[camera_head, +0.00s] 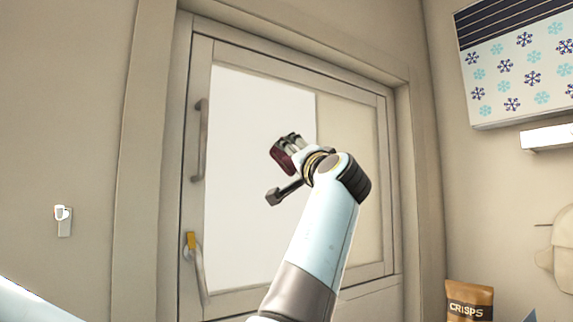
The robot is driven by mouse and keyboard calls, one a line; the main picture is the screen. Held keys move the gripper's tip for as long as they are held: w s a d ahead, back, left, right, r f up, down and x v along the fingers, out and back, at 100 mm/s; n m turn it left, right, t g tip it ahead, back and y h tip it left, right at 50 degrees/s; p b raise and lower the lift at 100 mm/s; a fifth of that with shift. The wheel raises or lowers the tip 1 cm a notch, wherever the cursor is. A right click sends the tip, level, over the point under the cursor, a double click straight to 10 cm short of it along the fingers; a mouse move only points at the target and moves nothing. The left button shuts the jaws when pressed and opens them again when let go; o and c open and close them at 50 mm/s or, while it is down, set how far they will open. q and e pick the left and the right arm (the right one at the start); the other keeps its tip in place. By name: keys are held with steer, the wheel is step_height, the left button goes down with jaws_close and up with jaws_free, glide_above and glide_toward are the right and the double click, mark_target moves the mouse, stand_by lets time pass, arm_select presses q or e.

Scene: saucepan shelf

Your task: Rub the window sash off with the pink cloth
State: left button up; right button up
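The window sash (200,225) is a pale beige framed panel with a white pane (250,110) on its left and a beige area on its right. My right gripper (286,145) is raised in front of the pane. It is shut on a small dark pink, folded-looking piece, the pink cloth (282,158). The cloth appears over the upper right of the white pane; I cannot tell whether it touches. My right forearm hides part of the sash's lower right. Only a piece of my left arm shows at the bottom left corner; its gripper is out of view.
A long grey handle (200,140) and a lower handle with a yellow top (191,243) project from the sash's left side. A crisps bag (468,300) stands at lower right. A snowflake-patterned panel (520,70) hangs on the right wall. A small white hook (64,220) is at left.

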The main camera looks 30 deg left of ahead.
mark_target(278, 153)
arm_select(q)
steer(key=w+b, duration=0.1)
steer(key=w+d+b, duration=0.1)
steer(key=w+b, duration=0.1)
steer(key=w, duration=0.1)
steer(key=shift+d, duration=0.3)
steer(key=shift+s+a+p, duration=0.4)
steer(key=shift+s+a, duration=0.1)
steer(key=shift+s, duration=0.7)
steer(key=shift+s+a+p, duration=0.45)
steer(key=shift+s, duration=0.7)
steer(key=shift+s+a+p, duration=0.4)
steer(key=shift+s+a, duration=0.1)
steer(key=shift+s, duration=0.7)
steer(key=shift+s+a+p, duration=0.3)
steer(key=shift+s, duration=0.45)
steer(key=shift+s+a+p, duration=0.25)
steer(key=shift+s+a, duration=0.05)
steer(key=shift+s, duration=0.45)
steer(key=shift+d, duration=0.2)
